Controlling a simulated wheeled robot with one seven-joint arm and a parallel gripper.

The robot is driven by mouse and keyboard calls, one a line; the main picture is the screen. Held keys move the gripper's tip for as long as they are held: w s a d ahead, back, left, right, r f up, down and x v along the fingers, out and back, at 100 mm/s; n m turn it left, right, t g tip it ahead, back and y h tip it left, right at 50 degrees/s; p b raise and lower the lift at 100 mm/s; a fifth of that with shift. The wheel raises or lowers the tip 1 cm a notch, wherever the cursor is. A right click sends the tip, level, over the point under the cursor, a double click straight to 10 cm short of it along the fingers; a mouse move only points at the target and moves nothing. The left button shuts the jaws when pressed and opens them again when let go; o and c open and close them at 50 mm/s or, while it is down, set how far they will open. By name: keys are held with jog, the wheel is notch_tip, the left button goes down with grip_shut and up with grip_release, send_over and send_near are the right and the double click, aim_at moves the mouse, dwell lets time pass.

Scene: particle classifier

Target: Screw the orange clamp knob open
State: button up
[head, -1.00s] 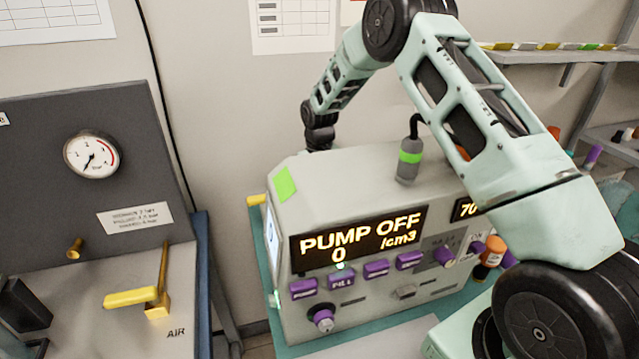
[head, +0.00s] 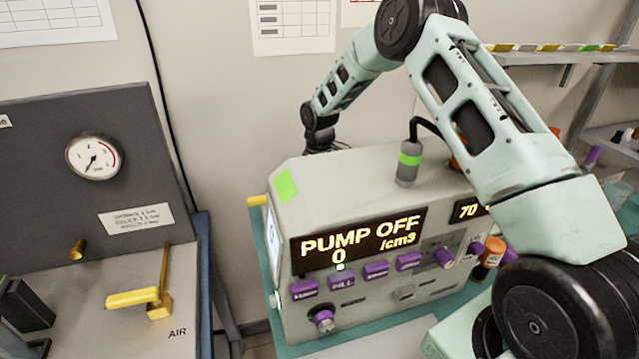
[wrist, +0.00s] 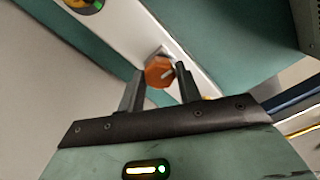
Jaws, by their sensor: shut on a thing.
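The orange clamp knob (wrist: 158,72) shows in the wrist view as a faceted knob on a pale grey part. My gripper (wrist: 158,80) has one finger on each side of the knob and is shut on it. In the head view the gripper and the knob are hidden behind the grey machine, where the end of my arm reaches down at the machine's back left.
The grey machine (head: 330,290) has a lit display (head: 360,236) reading "PUMP OFF 0 /cm3" and purple buttons. A dark panel with a pressure gauge (head: 94,156) and a yellow-handled valve (head: 135,298) stands at left.

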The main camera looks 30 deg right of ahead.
dwell(0.3)
jog(key=o, duration=1)
notch_tip(320, 180, up, 18)
jog(key=b, duration=0.2)
jog(key=shift+f, duration=0.25)
